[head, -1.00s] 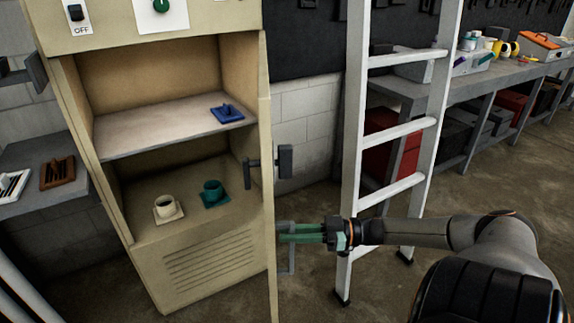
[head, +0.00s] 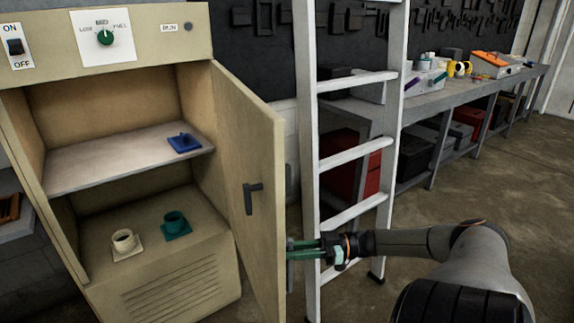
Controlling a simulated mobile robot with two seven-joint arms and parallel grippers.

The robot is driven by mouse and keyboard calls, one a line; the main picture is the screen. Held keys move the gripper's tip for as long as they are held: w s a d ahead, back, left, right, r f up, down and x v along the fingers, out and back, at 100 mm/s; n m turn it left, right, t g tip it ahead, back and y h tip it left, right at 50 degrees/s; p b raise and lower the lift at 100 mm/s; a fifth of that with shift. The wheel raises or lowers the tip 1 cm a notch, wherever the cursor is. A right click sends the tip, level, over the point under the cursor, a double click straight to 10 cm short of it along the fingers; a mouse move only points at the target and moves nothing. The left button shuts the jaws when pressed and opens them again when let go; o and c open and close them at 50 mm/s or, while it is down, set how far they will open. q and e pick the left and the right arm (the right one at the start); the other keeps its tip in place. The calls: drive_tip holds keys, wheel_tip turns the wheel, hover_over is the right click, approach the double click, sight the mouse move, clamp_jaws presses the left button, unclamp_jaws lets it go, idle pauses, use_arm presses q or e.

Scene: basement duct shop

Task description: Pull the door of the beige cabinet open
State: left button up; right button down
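The beige cabinet (head: 152,87) stands at the left with its front open. Its door (head: 232,130) is hinged on the right and stands swung out, with the inner face showing. A dark lever (head: 251,197) is on that inner face. My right gripper (head: 292,250) is at the door's free edge, on the outer side. Its green fingers point left and their tips are partly hidden behind the door, so its hold on any outer handle cannot be told. My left gripper is not in view.
A white ladder (head: 309,130) stands just right of the door, close to my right gripper. A long workbench (head: 440,97) runs behind. Floor at the right is clear.

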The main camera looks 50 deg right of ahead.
idle(0.3)
drive_tip(key=c, duration=0.8)
unclamp_jaws()
drive_tip(key=shift+c, duration=0.2)
drive_tip(key=shift+d, duration=0.1)
drive_tip(key=b+v, duration=0.1)
drive_tip(key=v, duration=1.1)
drive_tip(key=shift+s, duration=0.25)
